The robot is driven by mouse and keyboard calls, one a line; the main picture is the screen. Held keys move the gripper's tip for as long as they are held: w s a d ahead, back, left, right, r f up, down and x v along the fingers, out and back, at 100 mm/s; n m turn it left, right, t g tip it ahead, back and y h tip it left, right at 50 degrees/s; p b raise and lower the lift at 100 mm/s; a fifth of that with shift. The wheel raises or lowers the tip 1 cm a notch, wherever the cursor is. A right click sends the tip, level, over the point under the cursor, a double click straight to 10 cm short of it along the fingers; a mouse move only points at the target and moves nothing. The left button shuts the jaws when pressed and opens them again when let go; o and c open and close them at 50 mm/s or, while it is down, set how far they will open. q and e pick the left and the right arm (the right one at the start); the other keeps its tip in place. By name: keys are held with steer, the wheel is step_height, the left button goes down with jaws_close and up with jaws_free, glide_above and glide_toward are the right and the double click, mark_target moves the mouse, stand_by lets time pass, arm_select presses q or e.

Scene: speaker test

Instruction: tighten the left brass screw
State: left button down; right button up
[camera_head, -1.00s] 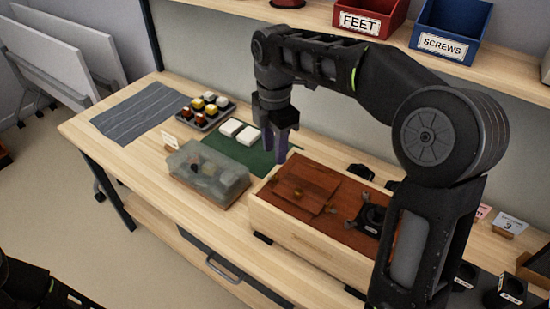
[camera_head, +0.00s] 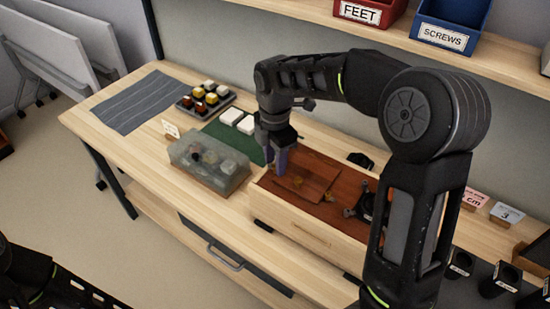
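The wooden speaker box (camera_head: 312,234) lies on the workbench with a red-brown panel (camera_head: 318,170) on top. Two small brass spots that look like screws show on it: the left brass screw (camera_head: 298,182) and one further right (camera_head: 328,197). My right gripper (camera_head: 275,163), with purple fingers, points down over the box's far left corner, left of the left screw. Its two fingers look apart, with nothing visible between them. I cannot tell whether the fingertips touch the panel. My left arm shows only at the bottom left; its gripper is out of view.
A translucent lidded container (camera_head: 210,165) stands left of the box. Behind it are a green mat (camera_head: 225,133) with white blocks and a dark tray (camera_head: 188,106) of small parts. A grey striped cloth (camera_head: 140,101) lies far left. My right arm covers the box's right end.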

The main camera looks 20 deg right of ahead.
steer(key=shift+c, duration=0.3)
jaws_close()
stand_by(0.3)
